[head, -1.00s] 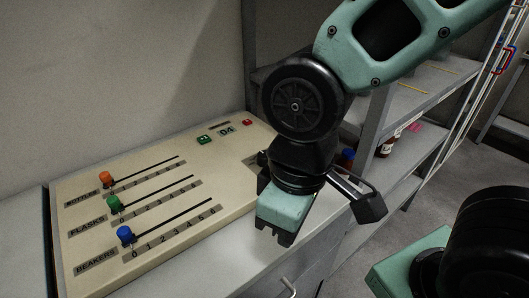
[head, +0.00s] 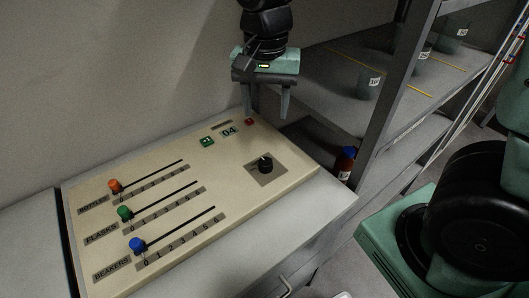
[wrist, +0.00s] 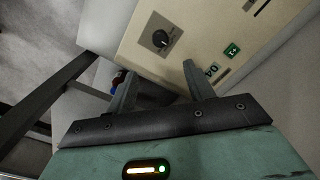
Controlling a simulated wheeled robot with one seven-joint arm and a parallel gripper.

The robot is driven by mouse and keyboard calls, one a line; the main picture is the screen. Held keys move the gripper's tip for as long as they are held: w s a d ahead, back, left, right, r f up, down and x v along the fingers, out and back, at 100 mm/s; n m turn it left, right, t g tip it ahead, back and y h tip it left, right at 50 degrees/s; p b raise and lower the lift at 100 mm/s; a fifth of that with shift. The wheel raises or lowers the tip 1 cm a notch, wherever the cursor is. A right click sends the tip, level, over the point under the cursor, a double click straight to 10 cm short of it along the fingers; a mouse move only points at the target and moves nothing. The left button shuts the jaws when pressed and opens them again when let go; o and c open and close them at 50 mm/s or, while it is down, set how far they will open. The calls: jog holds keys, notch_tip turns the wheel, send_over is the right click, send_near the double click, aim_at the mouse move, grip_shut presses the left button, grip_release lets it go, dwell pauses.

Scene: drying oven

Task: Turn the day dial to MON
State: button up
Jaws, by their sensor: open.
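The day dial is a black round knob (head: 265,163) on a grey square plate at the right end of the cream control panel (head: 225,235). A pale pointer line is on the knob; the day labels are too small to read. My gripper (head: 269,116) is open and empty, fingers down, above the back right edge of the panel. It is apart from the dial, behind and above it.
Orange (head: 115,186), green (head: 124,212) and blue (head: 137,245) slider knobs sit at the panel's left. A green button (head: 207,141), a "04" display (head: 229,131) and a red button (head: 249,121) are at its back. A shelf post (head: 392,90) and a blue-capped bottle (head: 346,163) stand to the right.

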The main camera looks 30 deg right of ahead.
aim_at(265, 161)
notch_tip(265, 161, down, 15)
jog(key=shift+r, duration=0.1)
dwell(0.4)
jog(key=c, duration=1)
